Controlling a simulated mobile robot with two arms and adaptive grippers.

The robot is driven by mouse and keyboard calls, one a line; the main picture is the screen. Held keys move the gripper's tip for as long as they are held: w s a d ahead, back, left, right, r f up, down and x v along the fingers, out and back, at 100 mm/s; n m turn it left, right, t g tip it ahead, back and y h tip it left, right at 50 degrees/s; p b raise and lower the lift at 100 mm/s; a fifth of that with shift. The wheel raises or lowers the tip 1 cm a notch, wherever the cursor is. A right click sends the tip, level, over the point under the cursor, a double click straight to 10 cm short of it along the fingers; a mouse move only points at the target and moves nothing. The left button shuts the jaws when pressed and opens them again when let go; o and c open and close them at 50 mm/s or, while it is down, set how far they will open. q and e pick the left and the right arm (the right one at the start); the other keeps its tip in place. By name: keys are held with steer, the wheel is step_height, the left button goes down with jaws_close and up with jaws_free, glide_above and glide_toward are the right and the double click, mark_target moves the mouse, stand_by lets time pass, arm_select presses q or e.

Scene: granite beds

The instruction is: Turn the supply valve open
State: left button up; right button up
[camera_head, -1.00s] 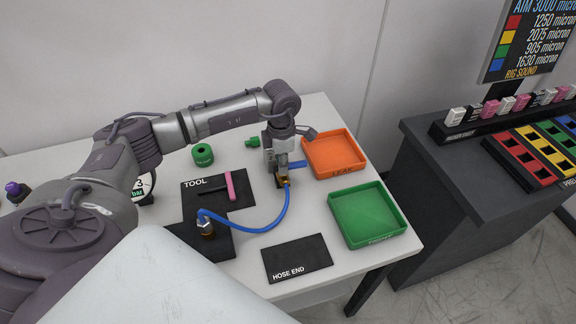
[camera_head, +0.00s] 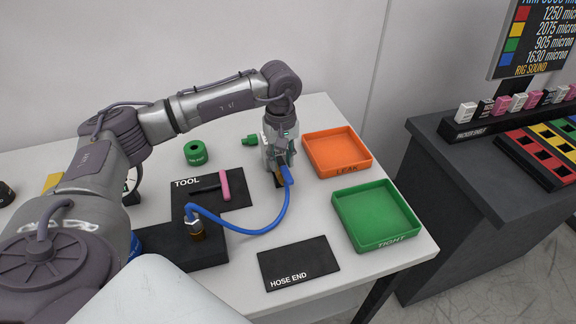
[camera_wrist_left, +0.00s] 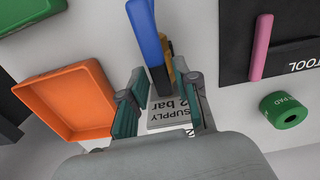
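The supply valve stands at the back of the white table, largely hidden by my left gripper (camera_head: 279,168). Its blue lever (camera_head: 287,174) points toward the front of the table, near the brass hose connection. In the left wrist view the blue lever (camera_wrist_left: 148,35) runs between the two teal-padded fingers of the gripper (camera_wrist_left: 163,88), nearer the left finger. The fingers are apart, with a white label (camera_wrist_left: 172,113) reading "SUPPLY" and "2 bar" visible between them. Whether a finger touches the lever is unclear. My right gripper is not in view.
An orange LEAK tray (camera_head: 337,151) and green TIGHT tray (camera_head: 377,215) stand to the right. A blue hose (camera_head: 262,228) loops to a fitting (camera_head: 196,230) on a black block. A pink-handled tool (camera_head: 225,184) lies left. The HOSE END mat (camera_head: 299,262) is empty.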

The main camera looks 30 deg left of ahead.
mark_target(282, 161)
arm_select(q)
steer(key=shift+r+p, duration=1.75)
steer(key=shift+r, duration=1.35)
steer(key=shift+r, duration=0.1)
step_height(282, 161, up, 12)
